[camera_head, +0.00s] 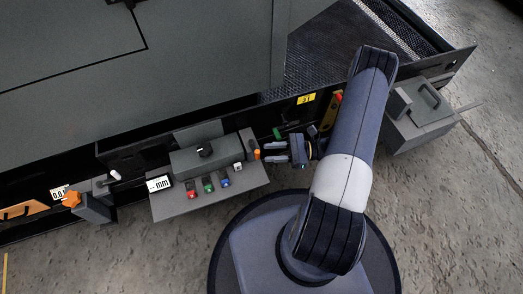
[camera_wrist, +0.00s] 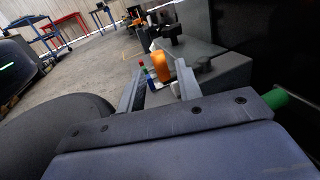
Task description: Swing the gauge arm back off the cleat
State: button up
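An orange-tipped handle (camera_head: 257,154) stands at the right end of the grey control panel. It may be the gauge arm's grip, but I cannot tell for sure. My gripper (camera_head: 268,151) is just right of it, pointing left. In the wrist view the orange handle (camera_wrist: 159,66) shows between the two fingers of my gripper (camera_wrist: 162,72). The fingers are apart, with visible gaps beside the handle; I cannot tell whether they touch it. I cannot make out the cleat.
The panel (camera_head: 245,185) carries red, green, blue and white buttons, a black knob (camera_head: 204,150) and an "mm" display (camera_head: 158,184). A green handle (camera_head: 278,134) is close behind my gripper. An orange star knob (camera_head: 71,199) is at left, a grey handled box (camera_head: 420,115) at right.

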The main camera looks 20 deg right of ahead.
aim_at(258, 153)
jog(key=v, duration=0.5)
jog(key=shift+d+p, duration=0.4)
jog(key=shift+a, duration=0.15)
jog(key=shift+b+x, duration=1.1)
jog(key=shift+x, duration=4.25)
jog(key=shift+s, duration=0.1)
